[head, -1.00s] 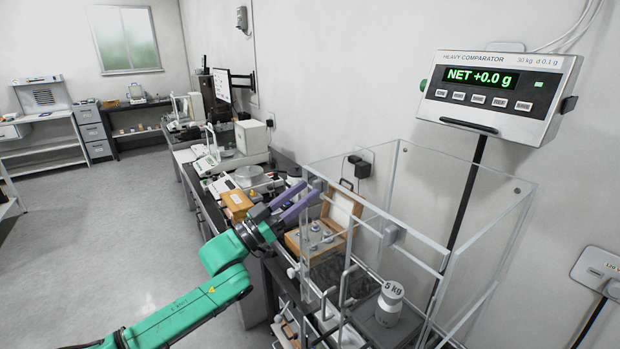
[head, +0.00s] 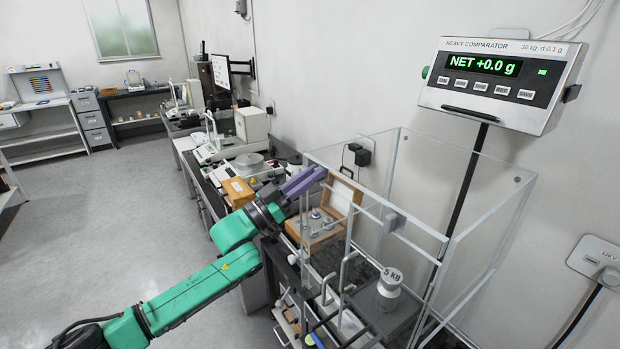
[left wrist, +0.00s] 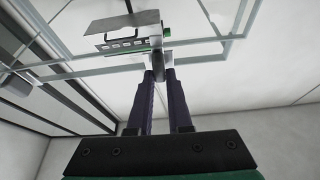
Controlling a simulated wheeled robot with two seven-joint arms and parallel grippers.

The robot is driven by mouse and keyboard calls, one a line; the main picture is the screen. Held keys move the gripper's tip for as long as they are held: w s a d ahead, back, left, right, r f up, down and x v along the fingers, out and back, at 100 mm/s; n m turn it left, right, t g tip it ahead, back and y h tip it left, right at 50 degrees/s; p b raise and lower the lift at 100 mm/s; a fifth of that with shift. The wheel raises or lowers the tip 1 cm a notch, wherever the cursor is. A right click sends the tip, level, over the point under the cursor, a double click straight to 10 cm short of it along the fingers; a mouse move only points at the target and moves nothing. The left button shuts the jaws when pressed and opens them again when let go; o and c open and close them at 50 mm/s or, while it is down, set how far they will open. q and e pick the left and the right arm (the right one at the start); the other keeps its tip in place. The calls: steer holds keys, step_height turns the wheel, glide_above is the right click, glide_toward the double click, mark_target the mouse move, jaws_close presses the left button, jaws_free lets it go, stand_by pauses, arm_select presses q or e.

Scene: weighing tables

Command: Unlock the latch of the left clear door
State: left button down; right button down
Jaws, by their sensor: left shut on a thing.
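The clear enclosure (head: 470,240) stands around the comparator pan at the right, with its left clear door facing my left arm. My left gripper (head: 318,174) has its purple fingers at the top of the enclosure's left edge. In the left wrist view the fingers (left wrist: 158,76) are nearly together, shut on a small grey part (left wrist: 160,62) at the frame, which looks like the latch. The fingers hide most of it, so I cannot tell if it is turned. My right gripper is not in view.
A 5 kg weight (head: 390,290) stands inside the enclosure. An open wooden weight box (head: 330,228) lies behind the glass. The comparator display (head: 500,80) reads NET +0.0 g. A small wooden box (head: 238,192) sits on the bench. The floor at left is clear.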

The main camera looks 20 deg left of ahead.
arm_select(q)
steer(key=m+g+b, duration=0.1)
steer(key=m+g, duration=0.2)
steer(key=m, duration=0.4)
steer(key=m+g+b, duration=0.2)
steer(key=m, duration=0.5)
steer(key=m+g+h+b, duration=0.1)
steer(key=m+g+b, duration=0.1)
steer(key=m, duration=0.5)
steer(key=shift+s+d+f+m+g, duration=0.15)
steer(key=shift+f+m+g, duration=0.15)
steer(key=shift+g, duration=0.5)
steer(key=c, duration=0.8)
jaws_free()
steer(key=shift+c, duration=0.2)
steer(key=shift+r, duration=0.1)
